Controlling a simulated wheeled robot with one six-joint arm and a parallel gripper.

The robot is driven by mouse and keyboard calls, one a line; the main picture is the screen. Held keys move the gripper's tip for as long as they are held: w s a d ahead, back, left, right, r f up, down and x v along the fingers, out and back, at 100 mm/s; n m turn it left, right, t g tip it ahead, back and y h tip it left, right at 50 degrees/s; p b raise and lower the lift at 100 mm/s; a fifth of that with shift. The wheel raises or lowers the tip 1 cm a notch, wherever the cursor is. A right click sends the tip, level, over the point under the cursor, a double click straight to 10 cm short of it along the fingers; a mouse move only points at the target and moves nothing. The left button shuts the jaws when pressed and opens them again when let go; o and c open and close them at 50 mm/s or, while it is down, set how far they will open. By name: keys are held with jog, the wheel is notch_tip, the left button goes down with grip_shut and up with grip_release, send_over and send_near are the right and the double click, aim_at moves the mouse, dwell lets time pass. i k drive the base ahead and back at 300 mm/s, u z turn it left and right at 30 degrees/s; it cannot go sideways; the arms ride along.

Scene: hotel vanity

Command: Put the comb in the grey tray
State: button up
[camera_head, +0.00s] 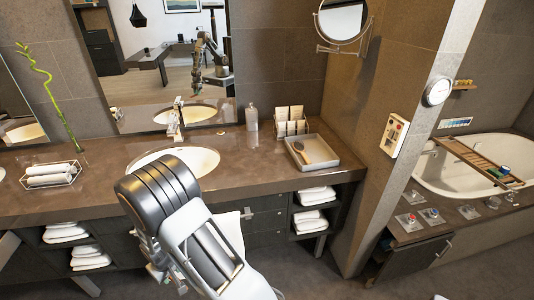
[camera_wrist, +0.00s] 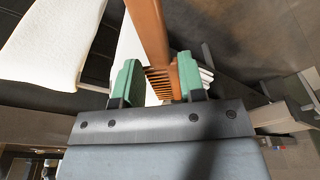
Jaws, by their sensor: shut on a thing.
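My gripper (camera_wrist: 157,82) has green fingertips and is shut on the comb (camera_wrist: 160,76) in the wrist view. The comb is orange-brown, with its teeth between the fingers and its long body running up out of the picture. In the head view my arm hides the gripper and the comb. The grey tray (camera_head: 313,141) stands on the right part of the brown counter. A brown brush (camera_head: 299,152) lies inside it.
A card rack (camera_head: 290,121) and a bottle (camera_head: 252,118) stand behind the tray. The sink (camera_head: 200,159) is to its left, and a wall (camera_head: 375,115) rises to its right. Folded towels (camera_head: 314,196) fill the shelves below. A wire basket (camera_head: 50,177) stands at left.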

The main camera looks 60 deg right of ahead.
aim_at(318, 152)
jog(key=u, duration=0.4)
jog(key=k, duration=1.35)
jog(key=z, duration=1.5)
jog(key=i, duration=0.25)
jog(key=z, duration=0.05)
